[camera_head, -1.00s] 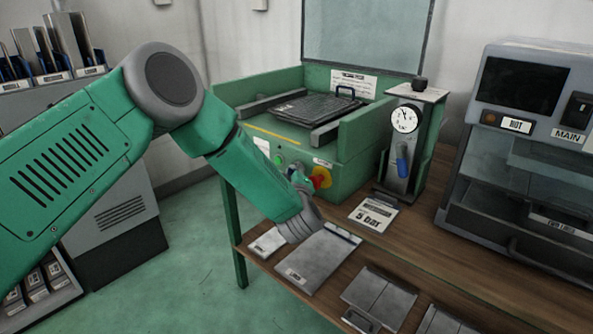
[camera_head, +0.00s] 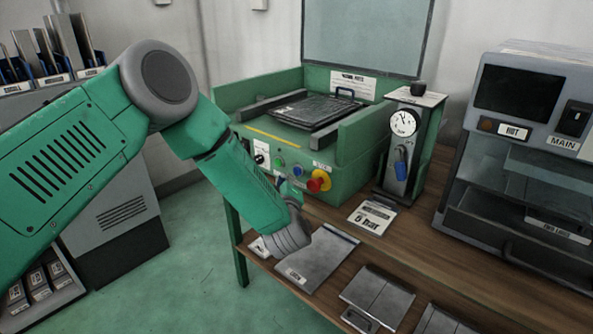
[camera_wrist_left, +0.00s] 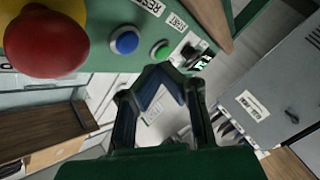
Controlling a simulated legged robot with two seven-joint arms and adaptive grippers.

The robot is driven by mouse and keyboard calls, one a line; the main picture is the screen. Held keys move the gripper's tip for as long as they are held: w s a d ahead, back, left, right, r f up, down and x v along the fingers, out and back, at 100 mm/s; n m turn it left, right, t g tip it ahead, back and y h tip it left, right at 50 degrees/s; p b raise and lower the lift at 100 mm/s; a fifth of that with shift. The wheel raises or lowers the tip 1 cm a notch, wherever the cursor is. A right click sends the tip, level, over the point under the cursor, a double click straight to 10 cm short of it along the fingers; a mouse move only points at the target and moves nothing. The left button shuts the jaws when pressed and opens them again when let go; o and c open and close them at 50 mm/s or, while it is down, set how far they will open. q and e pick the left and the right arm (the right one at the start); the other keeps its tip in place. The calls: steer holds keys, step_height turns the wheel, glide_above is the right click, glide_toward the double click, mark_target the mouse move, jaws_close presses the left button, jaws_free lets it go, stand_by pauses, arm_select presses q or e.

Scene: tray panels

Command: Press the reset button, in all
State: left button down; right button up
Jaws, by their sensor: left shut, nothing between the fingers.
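The blue button (camera_head: 297,170) is on the front of the green machine (camera_head: 345,172). In the left wrist view, the blue button (camera_wrist_left: 125,40) has a partly cut-off label (camera_wrist_left: 150,6) starting "RESE" beside it. A green button (camera_wrist_left: 160,49) labelled START sits to its right. A large red knob (camera_wrist_left: 46,42) is to its left and shows in the head view (camera_head: 316,184) on a yellow base. My left gripper (camera_head: 291,187) is shut and empty, just below the blue button in the head view. Its fingertips (camera_wrist_left: 160,74) are apart from the buttons in the wrist view. My right gripper is out of view.
A wooden bench (camera_head: 322,213) holds the machine, a gauge stand (camera_head: 404,150) and a grey oven-like unit (camera_head: 520,150). A "bar" sign (camera_head: 374,215) lies in front. Open floor is at left.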

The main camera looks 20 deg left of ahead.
arm_select(q)
steer(key=s, duration=0.1)
steer(key=s+a+p, duration=0.1)
steer(key=s, duration=0.1)
steer(key=shift+a, duration=0.1)
stand_by(0.7)
steer(key=s+d+f+m+g+h, duration=0.3)
steer(key=s+f+m+h, duration=0.15)
steer(key=s+f, duration=0.35)
steer(key=s+d+f+m+g+h, duration=0.25)
steer(key=s+f+m, duration=0.25)
steer(key=s+f, duration=0.4)
steer(key=s+a+f+m+g, duration=0.2)
steer(key=s+m+g, duration=0.1)
steer(key=s, duration=1)
steer(key=s+a+f+m+g, duration=0.2)
steer(key=s+g, duration=0.4)
steer(key=s, duration=0.6)
steer(key=shift+s+a+f+m+h, duration=0.15)
steer(key=shift+s+a+m+h, duration=0.2)
steer(key=shift+m, duration=0.2)
steer(key=shift+w+d, duration=0.1)
